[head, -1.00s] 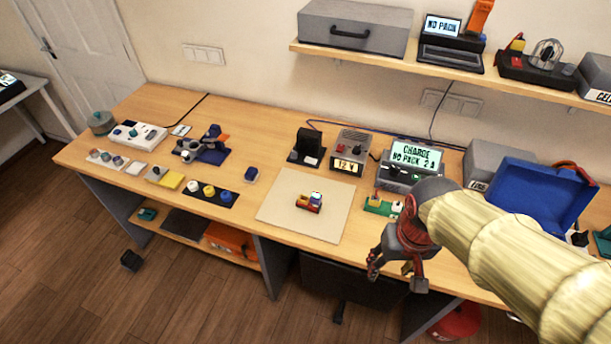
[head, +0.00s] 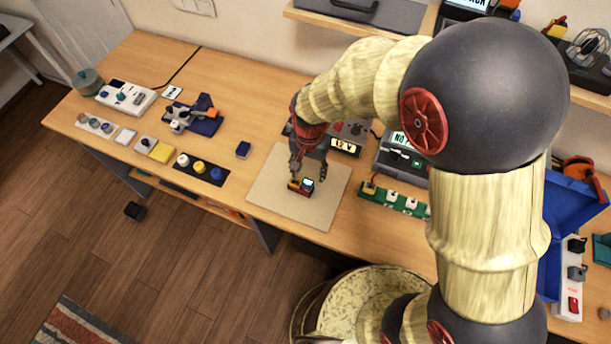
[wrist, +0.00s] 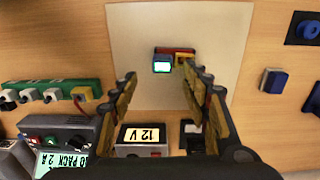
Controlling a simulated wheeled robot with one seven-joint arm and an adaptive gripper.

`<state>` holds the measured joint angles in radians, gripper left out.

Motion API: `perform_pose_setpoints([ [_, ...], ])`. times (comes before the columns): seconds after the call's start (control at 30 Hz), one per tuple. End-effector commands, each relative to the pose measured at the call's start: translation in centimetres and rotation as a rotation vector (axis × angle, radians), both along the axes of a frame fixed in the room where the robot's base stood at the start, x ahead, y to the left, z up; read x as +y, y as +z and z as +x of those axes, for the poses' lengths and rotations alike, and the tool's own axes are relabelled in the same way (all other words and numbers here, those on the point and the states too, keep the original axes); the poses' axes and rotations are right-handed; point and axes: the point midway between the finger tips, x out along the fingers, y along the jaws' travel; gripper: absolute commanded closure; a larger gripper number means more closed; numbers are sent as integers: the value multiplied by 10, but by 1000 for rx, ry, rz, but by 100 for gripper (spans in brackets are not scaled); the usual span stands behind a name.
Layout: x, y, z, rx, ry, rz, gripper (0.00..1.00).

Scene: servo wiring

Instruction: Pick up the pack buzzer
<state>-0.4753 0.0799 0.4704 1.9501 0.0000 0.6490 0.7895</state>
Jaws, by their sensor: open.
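A small red and yellow device with a dark block and a lit green face, likely the pack buzzer (head: 300,187), lies on the beige mat (head: 270,205). It also shows in the wrist view (wrist: 163,66), just beyond the fingertips and nearer the right-hand finger. My gripper (head: 308,170) is over the mat at the device, partly covering it in the head view. In the wrist view my gripper (wrist: 160,80) has its two fingers spread with nothing between them. I cannot tell the exact height gap.
A 12 V box (wrist: 139,137) and a dark charger with a lit screen (wrist: 62,150) stand behind the mat. A green strip with plugs (head: 395,200) is to its right. A dark blue block (head: 243,149) is to its left. The mat around the device is bare.

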Motion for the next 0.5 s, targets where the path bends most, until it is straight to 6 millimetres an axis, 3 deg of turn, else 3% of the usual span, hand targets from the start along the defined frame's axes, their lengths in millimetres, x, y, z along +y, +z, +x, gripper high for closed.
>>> perform_pose_setpoints([
  [0.23, 1, -3, 1, -7, -70, 3, 53],
  [0.5, 1, -28, 2, -7, -73, 3, 53],
])
